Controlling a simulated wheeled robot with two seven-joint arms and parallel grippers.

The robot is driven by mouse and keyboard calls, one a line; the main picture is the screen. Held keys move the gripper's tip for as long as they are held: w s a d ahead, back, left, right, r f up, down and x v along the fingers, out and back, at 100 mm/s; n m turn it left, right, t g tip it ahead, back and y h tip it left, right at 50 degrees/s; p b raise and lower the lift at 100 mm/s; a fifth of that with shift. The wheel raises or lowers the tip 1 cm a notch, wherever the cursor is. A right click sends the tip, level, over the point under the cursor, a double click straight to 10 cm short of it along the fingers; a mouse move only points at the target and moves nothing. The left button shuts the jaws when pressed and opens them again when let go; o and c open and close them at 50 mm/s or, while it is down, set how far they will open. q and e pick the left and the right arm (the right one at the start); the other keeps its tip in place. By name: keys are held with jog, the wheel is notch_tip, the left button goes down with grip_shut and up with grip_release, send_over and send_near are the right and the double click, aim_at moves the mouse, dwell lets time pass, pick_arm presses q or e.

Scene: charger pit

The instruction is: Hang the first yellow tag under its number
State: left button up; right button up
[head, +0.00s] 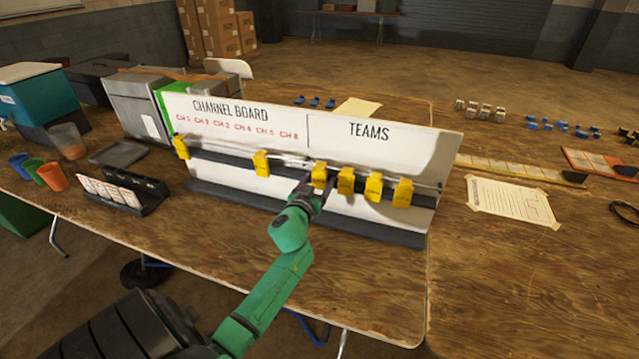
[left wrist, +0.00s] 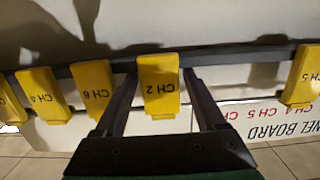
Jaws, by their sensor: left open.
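The white channel board (head: 250,133) stands on the table with a rail along its front and red numbers CH 1 to CH 6 on its left part. A yellow tag (head: 180,147) hangs at the far left under CH 1, and another (head: 261,163), marked CH 5 in the left wrist view (left wrist: 301,78), hangs near the number row's right end. Several tags hang under TEAMS, including CH 6 (left wrist: 95,90) and CH 4 (left wrist: 43,95). My left gripper (left wrist: 160,88) is open with its fingers either side of the CH 2 tag (left wrist: 159,90), which is on the rail. My right gripper is out of view.
A small black rack with white cards (head: 108,192) stands left of the board, near coloured cups (head: 52,176). A taped paper sheet (head: 512,202) and a yellow strip (head: 510,168) lie to the right. The table in front of the board is mostly clear.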

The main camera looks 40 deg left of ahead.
aim_at(319, 172)
pick_arm(q)
jog(key=shift+w+r, duration=0.1)
jog(key=shift+w, duration=0.05)
jog(key=shift+r, duration=0.1)
jog(key=c, duration=1.1)
jog(key=shift+r+p, duration=0.95)
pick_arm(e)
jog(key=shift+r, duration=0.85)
